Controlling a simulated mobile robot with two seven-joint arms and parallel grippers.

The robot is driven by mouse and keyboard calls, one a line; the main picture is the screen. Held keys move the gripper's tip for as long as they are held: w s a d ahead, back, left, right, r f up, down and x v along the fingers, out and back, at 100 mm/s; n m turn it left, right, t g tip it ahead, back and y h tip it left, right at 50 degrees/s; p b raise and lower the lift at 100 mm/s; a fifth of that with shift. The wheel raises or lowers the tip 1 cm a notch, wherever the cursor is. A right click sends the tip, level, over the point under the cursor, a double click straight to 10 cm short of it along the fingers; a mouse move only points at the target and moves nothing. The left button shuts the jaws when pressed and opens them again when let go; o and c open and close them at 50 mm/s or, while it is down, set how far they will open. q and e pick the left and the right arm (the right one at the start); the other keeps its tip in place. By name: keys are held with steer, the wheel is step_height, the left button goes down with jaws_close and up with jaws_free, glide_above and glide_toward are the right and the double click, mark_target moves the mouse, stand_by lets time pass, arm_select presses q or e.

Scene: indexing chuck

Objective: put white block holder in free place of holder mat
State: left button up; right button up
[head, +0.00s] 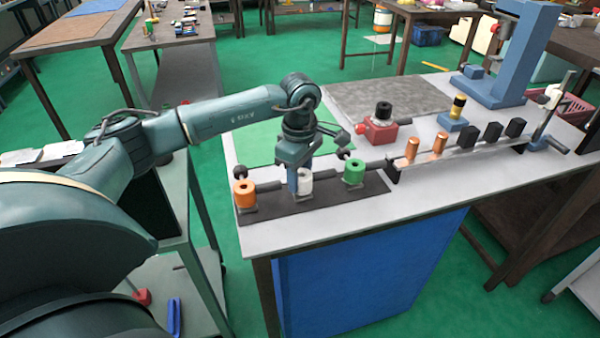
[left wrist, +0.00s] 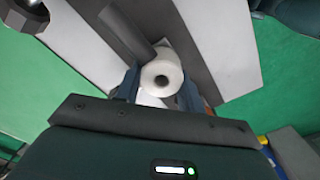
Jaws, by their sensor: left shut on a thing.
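The white block holder (head: 305,184) is a short white cylinder with a hole in its top. My left gripper (head: 301,178) points down over it and is shut on it. In the left wrist view the white block holder (left wrist: 162,72) sits between the blue fingers (left wrist: 160,88). The holder mat (head: 318,202) is a dark strip along the table's front left edge. The white holder is over its middle, between an orange holder (head: 244,194) and a green holder (head: 353,173). I cannot tell whether its base touches the mat. My right gripper is not in view.
A rail (head: 455,153) with copper cylinders (head: 412,148) and several black blocks (head: 493,132) runs right of the mat. A red device (head: 381,131) and a yellow-black piece on a blue base (head: 453,121) stand behind. A blue press (head: 519,60) is at the back right.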

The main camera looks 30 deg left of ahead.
arm_select(q)
steer(key=shift+f, duration=0.15)
steer(key=o, duration=1.3)
